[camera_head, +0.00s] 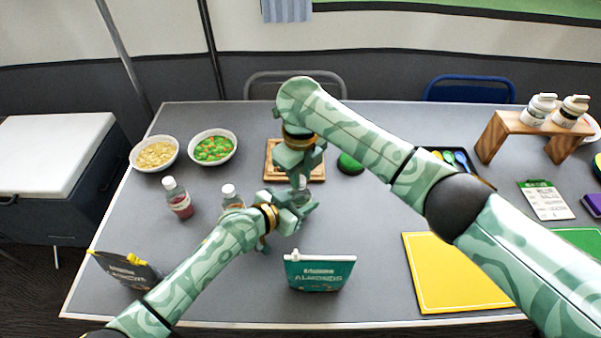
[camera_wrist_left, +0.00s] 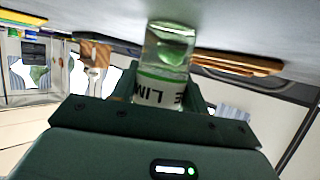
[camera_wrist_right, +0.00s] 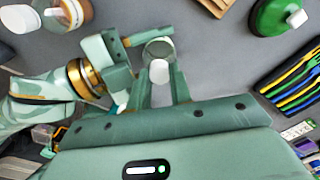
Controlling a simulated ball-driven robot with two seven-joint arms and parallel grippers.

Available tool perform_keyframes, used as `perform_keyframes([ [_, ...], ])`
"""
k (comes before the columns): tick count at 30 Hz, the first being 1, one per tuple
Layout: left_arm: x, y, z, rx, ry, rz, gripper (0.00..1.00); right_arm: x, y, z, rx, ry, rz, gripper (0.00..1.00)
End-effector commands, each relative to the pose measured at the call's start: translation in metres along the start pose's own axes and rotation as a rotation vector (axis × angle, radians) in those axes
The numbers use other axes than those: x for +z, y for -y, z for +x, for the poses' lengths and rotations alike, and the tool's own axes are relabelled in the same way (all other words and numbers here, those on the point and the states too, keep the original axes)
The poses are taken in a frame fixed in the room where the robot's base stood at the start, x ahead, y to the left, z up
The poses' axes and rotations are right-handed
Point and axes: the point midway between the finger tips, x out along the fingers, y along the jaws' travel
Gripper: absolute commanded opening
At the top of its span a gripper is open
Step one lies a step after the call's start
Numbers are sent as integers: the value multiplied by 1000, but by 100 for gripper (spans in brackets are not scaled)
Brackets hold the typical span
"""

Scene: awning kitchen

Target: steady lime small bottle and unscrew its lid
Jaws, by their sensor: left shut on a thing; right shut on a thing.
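The lime small bottle (camera_head: 303,193) is clear with a pale label and stands near the middle of the table, mostly hidden by my grippers. Its label with green bands and the letters "LIM" shows in the left wrist view (camera_wrist_left: 160,75). My left gripper (camera_head: 294,206) is shut on the bottle's body from the left. My right gripper (camera_head: 303,178) comes down from above and is shut at the bottle's top. In the right wrist view, the white lid (camera_wrist_right: 160,71) lies between the right fingers. I cannot tell whether the lid is loose.
Two other bottles, one with red liquid (camera_head: 177,197) and one (camera_head: 231,197), stand left of my grippers. An almonds pouch (camera_head: 318,274) stands in front. A wooden board (camera_head: 272,176), a green round item (camera_head: 350,164) and two bowls (camera_head: 213,148) lie behind. A yellow mat (camera_head: 455,275) is at right.

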Motion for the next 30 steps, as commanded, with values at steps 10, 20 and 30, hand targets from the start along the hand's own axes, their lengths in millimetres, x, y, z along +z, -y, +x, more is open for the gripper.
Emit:
perform_keyframes([
  [10,0,0,0,0,1,0,0,0,1,-2,-1,1,1,0],
  [20,0,0,0,0,1,0,0,0,0,-13,-1,1,2,0],
  [30,0,0,0,-1,1,0,0,0,0,-22,0,0,2,0],
])
